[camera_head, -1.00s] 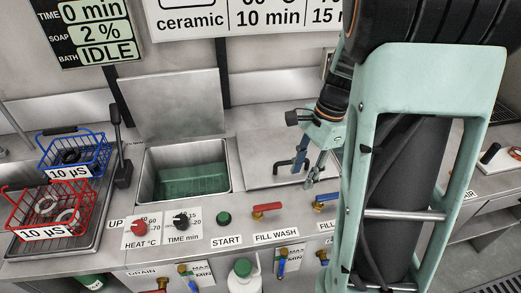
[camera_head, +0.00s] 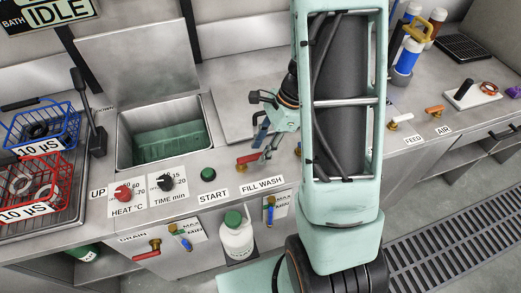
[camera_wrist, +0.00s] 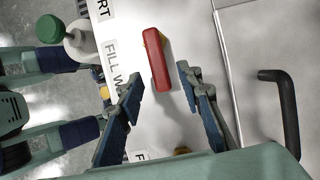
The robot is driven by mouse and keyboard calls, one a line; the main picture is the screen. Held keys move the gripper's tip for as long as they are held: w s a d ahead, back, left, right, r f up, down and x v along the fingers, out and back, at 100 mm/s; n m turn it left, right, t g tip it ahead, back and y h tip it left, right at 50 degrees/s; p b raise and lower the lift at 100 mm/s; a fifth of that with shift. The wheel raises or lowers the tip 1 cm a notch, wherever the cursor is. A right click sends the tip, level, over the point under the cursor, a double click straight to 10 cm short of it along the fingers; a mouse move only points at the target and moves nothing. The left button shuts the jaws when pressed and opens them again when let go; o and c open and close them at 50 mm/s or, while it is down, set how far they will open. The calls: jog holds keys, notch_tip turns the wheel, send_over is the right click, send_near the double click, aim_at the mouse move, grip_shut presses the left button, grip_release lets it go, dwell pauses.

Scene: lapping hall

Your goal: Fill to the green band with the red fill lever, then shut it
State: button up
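The red fill lever (camera_head: 248,158) sits on the bench front above the FILL WASH label. In the wrist view the red lever (camera_wrist: 157,60) lies just beyond the fingertips, between their lines. My gripper (camera_head: 261,150) is just right of the lever in the head view. In the wrist view my gripper (camera_wrist: 165,95) is open, with nothing between its fingers. The tank (camera_head: 125,148) stands open at the left; its inside looks green low down, but I cannot tell liquid from band.
A red drain lever (camera_head: 148,250) is below the bench front. Heat knob (camera_head: 123,192), time knob (camera_head: 166,182) and green start button (camera_head: 208,173) line the front edge. A white bottle (camera_head: 236,238) stands below. A black handle (camera_wrist: 287,105) is right of my fingers.

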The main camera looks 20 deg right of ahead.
jog(key=shift+a+f, duration=0.15)
jog(key=shift+f, duration=0.25)
jog(key=shift+c, duration=0.5)
grip_shut()
